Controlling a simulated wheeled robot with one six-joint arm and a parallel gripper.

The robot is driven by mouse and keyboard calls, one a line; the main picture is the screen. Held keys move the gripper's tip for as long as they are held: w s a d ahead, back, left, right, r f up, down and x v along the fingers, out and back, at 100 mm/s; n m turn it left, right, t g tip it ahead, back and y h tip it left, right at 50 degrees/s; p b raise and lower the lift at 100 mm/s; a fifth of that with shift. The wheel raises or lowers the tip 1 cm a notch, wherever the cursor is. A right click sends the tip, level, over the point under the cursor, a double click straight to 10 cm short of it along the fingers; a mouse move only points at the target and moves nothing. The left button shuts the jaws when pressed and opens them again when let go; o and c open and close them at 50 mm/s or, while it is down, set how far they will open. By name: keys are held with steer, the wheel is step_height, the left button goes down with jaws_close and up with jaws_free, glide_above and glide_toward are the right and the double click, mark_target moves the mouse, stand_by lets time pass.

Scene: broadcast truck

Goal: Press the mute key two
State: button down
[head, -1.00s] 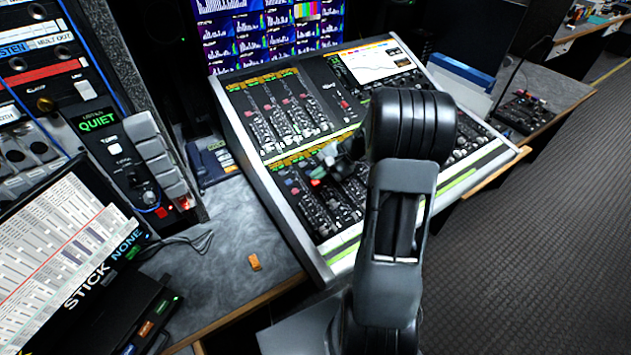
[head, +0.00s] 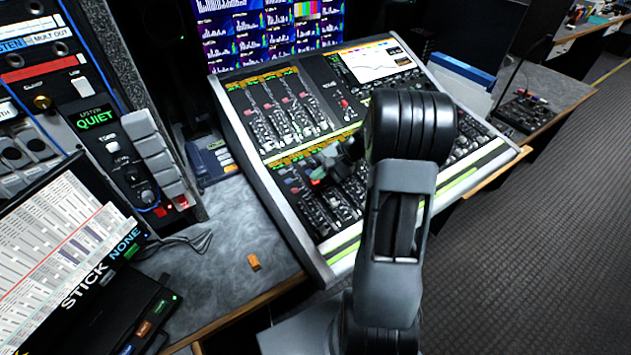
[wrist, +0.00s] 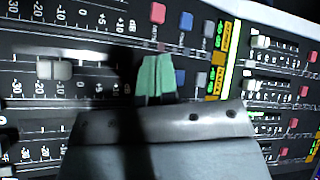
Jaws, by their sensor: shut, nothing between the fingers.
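The mixing console (head: 290,225) has rows of faders and small coloured keys. In the wrist view a red key (wrist: 158,12) sits at the top, with a blue key (wrist: 185,20) and a grey key (wrist: 209,28) to its right. A second red key (wrist: 160,47) shows just beyond my fingertips. I cannot read which is mute key two. My gripper (wrist: 157,78) has green fingertips pressed together, empty, over the key area beside a blue key (wrist: 181,77). Contact is unclear. In the head view my gripper (head: 326,163) is small and partly hidden by my arm.
A white fader cap (wrist: 54,70) lies left of the fingertips. A desk phone (head: 212,160) and an orange block (head: 254,262) are on the desk left of the console. An equipment rack (head: 60,90) stands at far left. Open floor (head: 540,230) lies to the right.

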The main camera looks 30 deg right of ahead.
mark_target(319, 187)
steer(key=shift+f+b, duration=0.35)
steer(key=shift+f, duration=0.1)
stand_by(0.6)
steer(key=shift+r, duration=0.1)
steer(key=shift+r+p, duration=0.65)
steer(key=shift+r, duration=0.2)
step_height(319, 187, up, 6)
steer(key=s+p, duration=0.1)
steer(key=p, duration=0.3)
stand_by(0.6)
